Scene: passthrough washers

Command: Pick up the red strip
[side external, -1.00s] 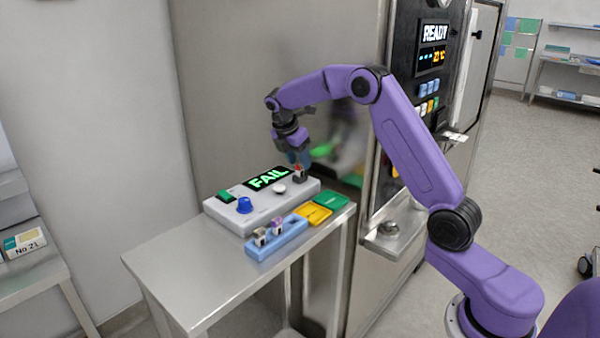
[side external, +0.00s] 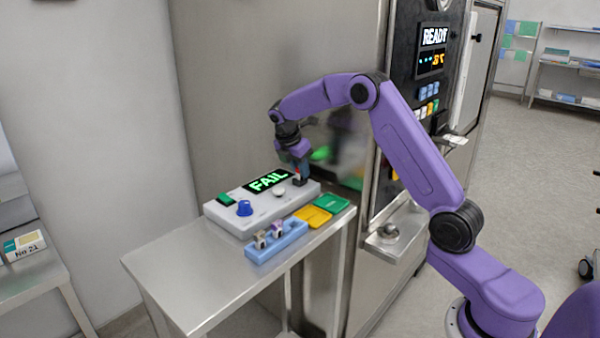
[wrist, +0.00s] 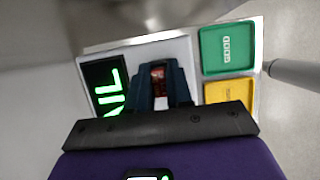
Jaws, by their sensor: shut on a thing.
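The red strip (wrist: 158,76) shows between my fingers in the wrist view, at the right end of the grey tester box. My gripper (side external: 300,173) is shut on it, low over a dark holder (side external: 300,181) on the box. In the side view only a small patch of red shows between the fingers. The strip's lower end is hidden, so I cannot tell whether it is still seated in the holder.
The grey tester box (side external: 233,218) has a lit FAIL display, a blue knob (side external: 244,208) and a green switch. In front are a blue rack (side external: 263,253) with small pieces, a yellow tray (side external: 314,216) and a green GOOD tray (side external: 331,203). The metal table's (side external: 190,285) front left is clear.

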